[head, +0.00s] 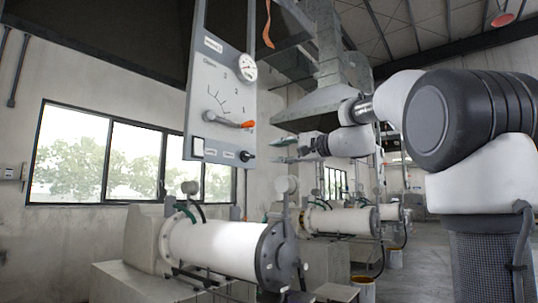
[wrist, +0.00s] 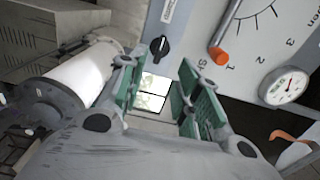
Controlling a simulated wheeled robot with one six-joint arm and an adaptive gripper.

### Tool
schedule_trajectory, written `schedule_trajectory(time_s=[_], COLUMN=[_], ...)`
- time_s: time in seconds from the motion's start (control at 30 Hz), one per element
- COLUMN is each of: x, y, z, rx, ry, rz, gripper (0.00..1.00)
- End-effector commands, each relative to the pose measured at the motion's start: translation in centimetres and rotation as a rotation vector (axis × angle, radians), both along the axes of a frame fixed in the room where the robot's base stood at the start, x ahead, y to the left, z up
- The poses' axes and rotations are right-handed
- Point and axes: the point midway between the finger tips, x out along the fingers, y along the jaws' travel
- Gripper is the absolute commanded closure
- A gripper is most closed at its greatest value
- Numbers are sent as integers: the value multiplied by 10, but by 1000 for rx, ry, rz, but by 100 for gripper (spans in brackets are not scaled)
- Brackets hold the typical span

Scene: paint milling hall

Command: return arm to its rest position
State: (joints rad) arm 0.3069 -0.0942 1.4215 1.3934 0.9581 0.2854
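My gripper (head: 287,150) is to the right of the hanging grey control panel (head: 222,85) in the head view, with my arm reaching in from the right. In the wrist view my gripper (wrist: 160,88) has its two green fingers spread apart, with nothing between them. The panel's lever (head: 228,122) has an orange tip, which is near the mark 1 in the wrist view (wrist: 219,55). The panel also carries a black knob (wrist: 160,46) and a round gauge (wrist: 284,86). My gripper appears to touch none of these.
A white mill drum (head: 215,247) stands on a concrete base below the panel, with more drums (head: 340,221) behind it. An orange strip (head: 268,25) hangs beside the panel. A metal hood (head: 325,103) is behind my arm. Windows (head: 105,160) line the left wall.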

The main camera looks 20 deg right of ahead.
Motion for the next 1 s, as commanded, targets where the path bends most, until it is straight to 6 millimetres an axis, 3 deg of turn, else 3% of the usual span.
schedule_trajectory(time_s=[0.67, 0.77, 0.87, 1.0], x=[-4, -3, -11, -66], y=[-6, -18, -35, -54], z=[-4, -41, -106, -209], rx=[-46, -148, -292, -575], ry=[-12, 38, 139, 304], rz=[-5, -22, -33, 9], gripper=[67, 67, 67, 67])
